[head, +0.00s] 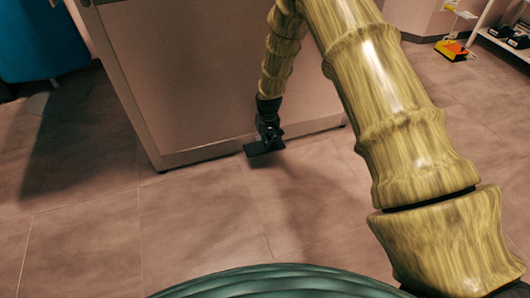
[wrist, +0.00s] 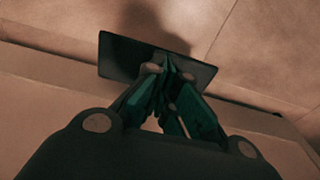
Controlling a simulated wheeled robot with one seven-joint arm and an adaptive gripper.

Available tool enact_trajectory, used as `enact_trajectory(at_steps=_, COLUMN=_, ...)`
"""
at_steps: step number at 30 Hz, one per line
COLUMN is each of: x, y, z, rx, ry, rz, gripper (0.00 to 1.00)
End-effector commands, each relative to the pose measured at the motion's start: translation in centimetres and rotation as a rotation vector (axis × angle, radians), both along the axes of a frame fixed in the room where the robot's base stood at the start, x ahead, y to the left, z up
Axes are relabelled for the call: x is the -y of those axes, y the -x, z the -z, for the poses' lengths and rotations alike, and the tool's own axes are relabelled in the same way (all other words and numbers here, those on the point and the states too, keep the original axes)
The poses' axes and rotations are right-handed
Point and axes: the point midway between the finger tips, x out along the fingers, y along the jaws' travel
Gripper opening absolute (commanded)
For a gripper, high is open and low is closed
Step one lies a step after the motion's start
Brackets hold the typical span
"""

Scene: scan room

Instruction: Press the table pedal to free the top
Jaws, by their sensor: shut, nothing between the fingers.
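The table pedal is a flat dark plate (head: 262,148) low at the foot of the pinkish panelled table base (head: 220,80) in the head view. It also shows in the wrist view as a dark rectangle (wrist: 118,58) just beyond my fingertips. My gripper (head: 270,138) points down at the pedal and is shut, with nothing between the fingers. In the wrist view the closed fingertips (wrist: 167,68) overlap the pedal plate. I cannot tell whether they touch it or hover just above it. My gripper hides part of the plate.
Tiled floor (head: 200,235) lies open in front of the panel. A blue rounded object (head: 40,40) stands at the upper left. A yellow-orange item (head: 453,50) lies on the floor at the upper right, near a shelf (head: 508,45) with dark things.

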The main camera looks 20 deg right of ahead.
Motion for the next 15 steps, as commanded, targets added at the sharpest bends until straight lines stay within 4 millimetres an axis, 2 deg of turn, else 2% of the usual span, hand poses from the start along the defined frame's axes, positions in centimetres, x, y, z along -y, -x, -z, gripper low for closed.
enact_trajectory(at_steps=1, x=0.0, y=-0.1, z=1.0, rx=0.0, ry=0.0, rz=0.0, gripper=0.0)
enact_trajectory(at_steps=6, x=0.0, y=-0.2, z=2.2, rx=0.001, ry=0.0, rz=0.0, gripper=0.0)
enact_trajectory(at_steps=15, x=0.0, y=-0.3, z=2.4, rx=0.001, ry=0.0, rz=0.0, gripper=0.0)
